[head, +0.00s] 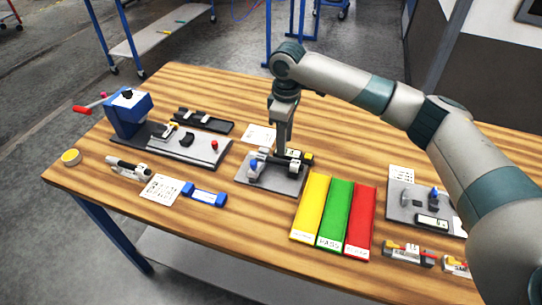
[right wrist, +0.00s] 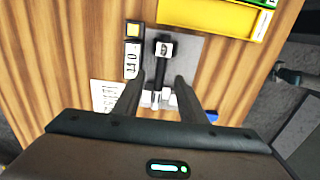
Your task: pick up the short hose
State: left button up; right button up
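A short black hose (right wrist: 160,70) with a white tag near one end and pale fittings at the other lies on a grey plate (right wrist: 187,58). In the head view the hose (head: 276,158) is partly hidden by my right gripper (head: 281,150), which points down over the plate (head: 262,181). In the right wrist view my right gripper (right wrist: 160,82) is open, its two fingers on either side of the hose with gaps showing. I cannot tell how far above the plate the fingertips are. My left gripper is not in view.
Yellow (head: 312,203), green (head: 336,212) and red (head: 360,220) strips lie right of the plate. A blue crank device (head: 128,112) stands at the back left. A blue-ended part (head: 205,195) lies left of the plate. Another grey plate (head: 405,212) is at the right.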

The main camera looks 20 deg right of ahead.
aim_at(277, 161)
jog(key=shift+f, duration=1.25)
jog(key=shift+p, duration=0.35)
jog(key=shift+a+f+p, duration=0.25)
jog(key=shift+f+p, duration=0.35)
notch_tip(277, 161, down, 3)
jog(key=shift+w+a+p, duration=0.1)
jog(key=shift+a+p, duration=0.05)
jog(key=shift+p, duration=0.65)
jog(key=shift+f, duration=0.5)
grip_shut()
